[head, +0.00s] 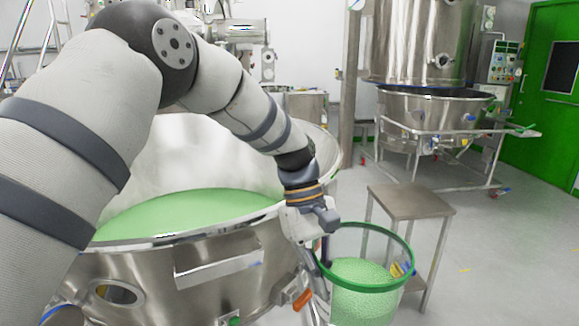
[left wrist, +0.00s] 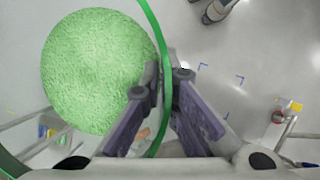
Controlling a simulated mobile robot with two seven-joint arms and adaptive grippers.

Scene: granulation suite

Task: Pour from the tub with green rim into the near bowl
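The tub with green rim (head: 366,289) is clear-walled and holds pale green granules. In the head view it hangs about upright at lower centre right, right of the near bowl. The near bowl (head: 160,266) is a large steel vessel with green material inside, partly hidden behind my left arm. My left gripper (head: 318,240) is shut on the tub's left rim, outside the bowl's edge. In the left wrist view, the green rim (left wrist: 160,32) passes between the fingers (left wrist: 167,76), with granules to the left. My right gripper is not in view.
A small steel table (head: 412,203) stands just behind and right of the tub. A second steel bowl (head: 420,108) on a wheeled frame stands farther back. A green door (head: 550,95) is at far right. The floor at right is clear.

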